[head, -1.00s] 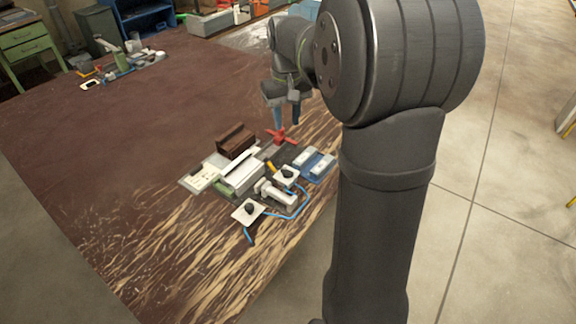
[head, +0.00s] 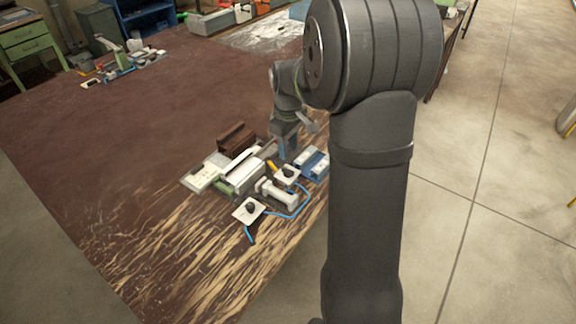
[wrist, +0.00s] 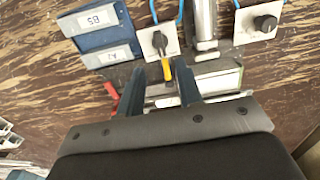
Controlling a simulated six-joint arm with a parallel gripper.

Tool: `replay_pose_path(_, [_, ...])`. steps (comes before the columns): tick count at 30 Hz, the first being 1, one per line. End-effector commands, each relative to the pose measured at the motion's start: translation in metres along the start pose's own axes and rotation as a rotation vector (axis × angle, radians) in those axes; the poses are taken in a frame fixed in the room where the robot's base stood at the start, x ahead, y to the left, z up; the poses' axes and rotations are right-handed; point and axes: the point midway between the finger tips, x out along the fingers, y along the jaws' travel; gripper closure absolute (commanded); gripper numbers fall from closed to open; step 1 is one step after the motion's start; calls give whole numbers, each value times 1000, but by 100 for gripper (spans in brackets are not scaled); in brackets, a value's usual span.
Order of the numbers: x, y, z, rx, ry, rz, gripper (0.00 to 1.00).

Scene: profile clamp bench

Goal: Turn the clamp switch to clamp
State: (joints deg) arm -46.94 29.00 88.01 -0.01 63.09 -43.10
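Two white plates carry black knobs, and I cannot read which is the clamp switch. One knob plate (head: 287,173) is beside the blue block; it also shows in the wrist view (wrist: 148,45). The other knob plate (head: 242,214) is nearer the bench's front edge, at top right in the wrist view (wrist: 246,34). My gripper (head: 286,153) is low over the fixture's back right part. In the wrist view my gripper (wrist: 160,67) has its fingers apart and nothing held. A yellow piece (wrist: 167,71) shows between the fingertips, just below the first knob; contact cannot be told.
A grey cylinder (head: 279,194) lies between the knob plates, with blue hoses (head: 300,207) around. A labelled blue block (head: 314,164) stands right, a brown block (head: 234,138) behind, and a silver profile (head: 243,176) in the middle. A red piece (wrist: 111,91) is beside my left finger.

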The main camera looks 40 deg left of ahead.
Motion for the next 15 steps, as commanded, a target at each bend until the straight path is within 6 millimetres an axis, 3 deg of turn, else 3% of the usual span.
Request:
replay_pose_path(6, [46,0,0,0,-3,-2,67])
replay_pose_path(15, [77,0,0,0,0,0,67])
